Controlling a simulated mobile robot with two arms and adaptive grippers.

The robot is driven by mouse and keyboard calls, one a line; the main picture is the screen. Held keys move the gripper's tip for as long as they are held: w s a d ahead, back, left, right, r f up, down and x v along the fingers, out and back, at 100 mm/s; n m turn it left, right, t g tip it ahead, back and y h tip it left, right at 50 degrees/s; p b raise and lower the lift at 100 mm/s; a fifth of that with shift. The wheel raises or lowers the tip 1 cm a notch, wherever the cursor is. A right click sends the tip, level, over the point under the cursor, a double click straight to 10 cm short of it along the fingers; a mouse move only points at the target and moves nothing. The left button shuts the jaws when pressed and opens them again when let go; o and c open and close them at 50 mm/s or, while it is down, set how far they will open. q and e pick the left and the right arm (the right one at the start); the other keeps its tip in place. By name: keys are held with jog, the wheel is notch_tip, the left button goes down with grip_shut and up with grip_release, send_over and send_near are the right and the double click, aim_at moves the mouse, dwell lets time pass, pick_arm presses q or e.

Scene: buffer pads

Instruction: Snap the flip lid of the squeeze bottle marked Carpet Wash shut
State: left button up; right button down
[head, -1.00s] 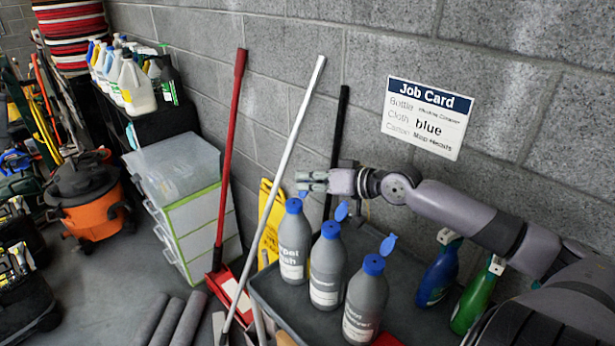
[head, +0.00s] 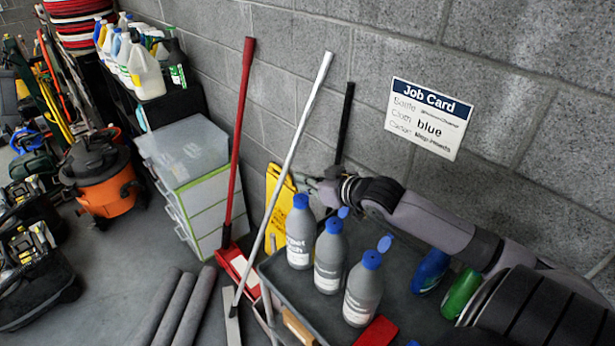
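Three grey squeeze bottles with blue caps stand upright in a row on the grey cart. The left bottle (head: 300,232) has a partly readable label that fits Carpet Wash; no raised lid shows on its cap (head: 301,201). The middle bottle (head: 330,257) and the right bottle (head: 363,290) have blue flip lids standing up. My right gripper (head: 308,184) is just behind and above the left bottle's cap, partly hidden by it. Its fingers are too small to read, and I cannot tell whether it touches the cap. My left gripper is not in view.
A blue bottle (head: 430,271) and a green bottle (head: 461,293) lie tilted at the right below my arm. A red cloth (head: 376,331) is at the cart's front. A white pole (head: 291,165) and a red pole (head: 239,140) lean left of the bottles. A job card (head: 428,118) hangs on the wall.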

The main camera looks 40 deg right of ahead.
jog(key=c, duration=2.3)
grip_release()
jog(key=o, duration=0.5)
jog(key=shift+s, duration=0.15)
jog(key=v, duration=0.7)
jog(key=shift+s+r, duration=0.1)
